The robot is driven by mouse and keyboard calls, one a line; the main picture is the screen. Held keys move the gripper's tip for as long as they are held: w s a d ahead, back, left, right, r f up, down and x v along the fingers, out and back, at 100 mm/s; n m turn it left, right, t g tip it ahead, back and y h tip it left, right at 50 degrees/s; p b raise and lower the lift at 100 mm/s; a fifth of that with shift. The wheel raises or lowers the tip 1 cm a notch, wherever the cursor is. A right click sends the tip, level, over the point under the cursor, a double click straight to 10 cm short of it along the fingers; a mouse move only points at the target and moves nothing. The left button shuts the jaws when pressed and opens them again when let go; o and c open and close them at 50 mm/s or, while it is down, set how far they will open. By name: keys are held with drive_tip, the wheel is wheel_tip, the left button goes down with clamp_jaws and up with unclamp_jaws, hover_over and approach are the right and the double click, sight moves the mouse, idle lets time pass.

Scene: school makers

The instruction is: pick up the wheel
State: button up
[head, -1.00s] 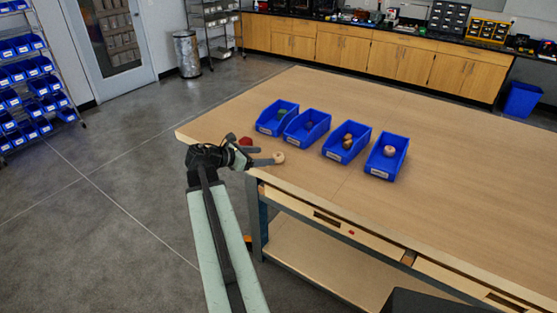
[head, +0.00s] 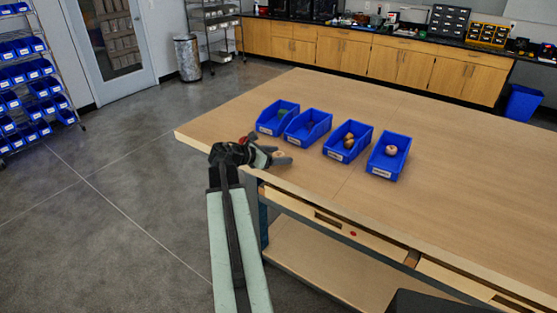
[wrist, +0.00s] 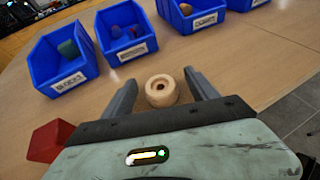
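The wheel (wrist: 160,91) is a small pale wooden disc with a dark centre hole. In the wrist view it lies on the wooden table between the two fingers of my gripper (wrist: 163,88). The fingers are apart, with a gap visible on each side of the wheel. In the head view my gripper (head: 283,158) is low at the table's near left corner, and the wheel (head: 279,153) is partly hidden by it.
A red block (wrist: 49,141) lies just left of my gripper. Several blue bins (head: 307,126) with small parts stand in a row behind, on the table (head: 450,160). The table's right side is clear.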

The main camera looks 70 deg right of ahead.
sight(278, 154)
drive_tip(key=c, duration=1.4)
drive_tip(key=shift+r, duration=0.15)
wheel_tip(278, 154, up, 10)
drive_tip(key=p, duration=1)
